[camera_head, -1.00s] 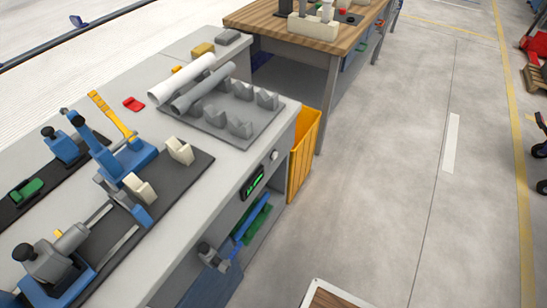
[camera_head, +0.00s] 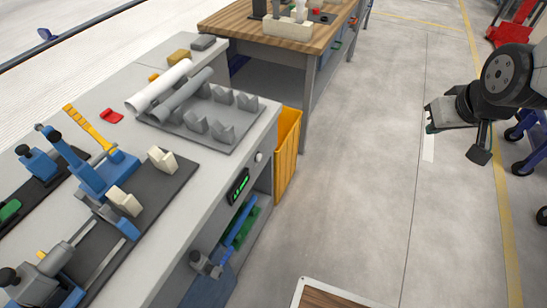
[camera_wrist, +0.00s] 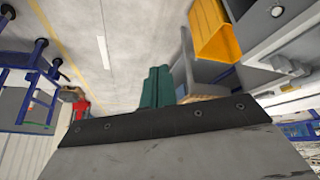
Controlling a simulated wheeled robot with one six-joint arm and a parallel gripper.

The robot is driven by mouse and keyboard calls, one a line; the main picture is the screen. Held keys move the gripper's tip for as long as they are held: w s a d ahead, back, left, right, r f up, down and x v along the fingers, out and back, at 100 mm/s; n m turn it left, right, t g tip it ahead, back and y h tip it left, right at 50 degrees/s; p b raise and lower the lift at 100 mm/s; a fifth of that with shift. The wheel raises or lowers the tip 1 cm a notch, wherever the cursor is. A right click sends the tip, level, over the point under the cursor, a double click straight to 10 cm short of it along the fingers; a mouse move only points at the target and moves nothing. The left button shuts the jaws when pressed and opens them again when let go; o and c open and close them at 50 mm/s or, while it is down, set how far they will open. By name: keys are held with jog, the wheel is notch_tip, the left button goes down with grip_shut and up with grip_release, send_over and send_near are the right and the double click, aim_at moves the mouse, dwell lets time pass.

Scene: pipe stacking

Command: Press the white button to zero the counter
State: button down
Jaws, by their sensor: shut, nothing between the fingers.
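The white button (camera_head: 258,156) is a small round knob on the workbench's front face, below the tabletop edge. The counter (camera_head: 238,187), a black box with green digits, is on the same face, left of and below the button. My gripper (camera_head: 430,127) is at the right of the head view, over the open floor, well apart from the button. In the wrist view its green fingers (camera_wrist: 157,78) are together, shut and empty. A small round part on a grey panel shows at the wrist view's upper right; I cannot tell if it is the button.
A yellow bin (camera_head: 287,150) stands right beside the button's end of the bench; it also shows in the wrist view (camera_wrist: 215,30). A wooden table (camera_head: 280,38) stands behind.

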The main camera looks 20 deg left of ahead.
aim_at(259, 157)
jog(key=w+a+f+n+t+y, duration=0.2)
jog(key=w+a+f, duration=0.3)
jog(key=a+f, duration=0.25)
jog(key=w+a+f+n+t+y, duration=0.1)
jog(key=w+a+f+n, duration=0.25)
jog(key=a+f, duration=0.45)
jog(key=s+a+f+n+t+y, duration=0.1)
jog(key=s+a+f+n+y, duration=0.1)
jog(key=a+f, duration=0.4)
jog(key=s+a+f+n+t+y, duration=0.1)
jog(key=s+a+f+y, duration=0.2)
jog(key=s+a+f, duration=0.2)
notch_tip(259, 157, down, 5)
jog(key=shift+a+r+n, duration=0.15)
jog(key=shift+a+n, duration=0.2)
jog(key=shift+a, duration=0.65)
jog(key=shift+w+a, duration=0.1)
jog(key=shift+a, duration=0.05)
jog(key=a, duration=0.8)
jog(key=shift+w+a, duration=0.25)
jog(key=shift+w, duration=0.05)
jog(key=shift+a, duration=0.1)
jog(key=shift+a, duration=0.3)
